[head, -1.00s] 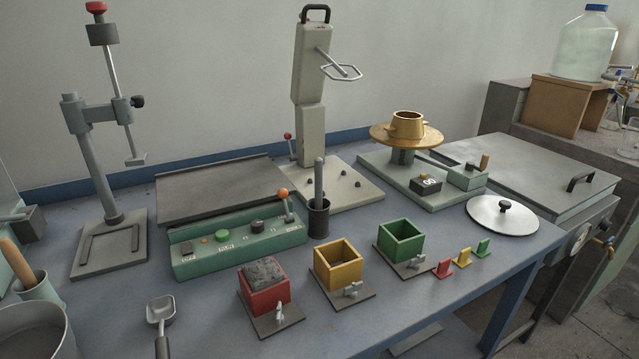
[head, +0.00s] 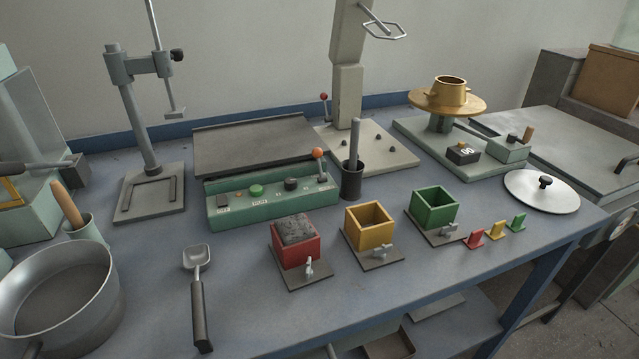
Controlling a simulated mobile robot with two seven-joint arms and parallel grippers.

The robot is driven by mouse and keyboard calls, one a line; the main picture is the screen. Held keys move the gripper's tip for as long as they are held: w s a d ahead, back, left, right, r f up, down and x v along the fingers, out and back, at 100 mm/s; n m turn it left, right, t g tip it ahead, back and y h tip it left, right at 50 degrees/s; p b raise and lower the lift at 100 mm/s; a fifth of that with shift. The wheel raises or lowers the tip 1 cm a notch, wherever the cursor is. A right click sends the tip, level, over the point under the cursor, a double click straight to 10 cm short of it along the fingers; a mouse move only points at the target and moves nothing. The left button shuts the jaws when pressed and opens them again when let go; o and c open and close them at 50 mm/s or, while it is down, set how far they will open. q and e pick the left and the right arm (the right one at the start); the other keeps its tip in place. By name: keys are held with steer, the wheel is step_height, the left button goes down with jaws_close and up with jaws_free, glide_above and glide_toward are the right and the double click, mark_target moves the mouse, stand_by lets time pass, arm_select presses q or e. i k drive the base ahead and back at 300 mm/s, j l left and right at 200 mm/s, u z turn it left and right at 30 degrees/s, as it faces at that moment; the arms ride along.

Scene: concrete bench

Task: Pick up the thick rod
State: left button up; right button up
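A thick grey rod (head: 355,138) stands nearly upright in a small black cup (head: 352,182) near the middle of the bench. Its lower end is hidden inside the cup. The cup stands just right of the green control box and behind the yellow mould. Neither of my grippers shows in the head view.
Red (head: 297,247), yellow (head: 368,224) and green (head: 434,208) square moulds stand in front of the cup; the red one holds grey material. A green control box (head: 270,204) with a lever is close on its left. A scoop (head: 198,300) and metal pot (head: 70,310) lie front left.

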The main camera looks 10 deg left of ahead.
mark_target(355, 122)
steer(key=i+z, duration=0.75)
steer(key=i, duration=0.25)
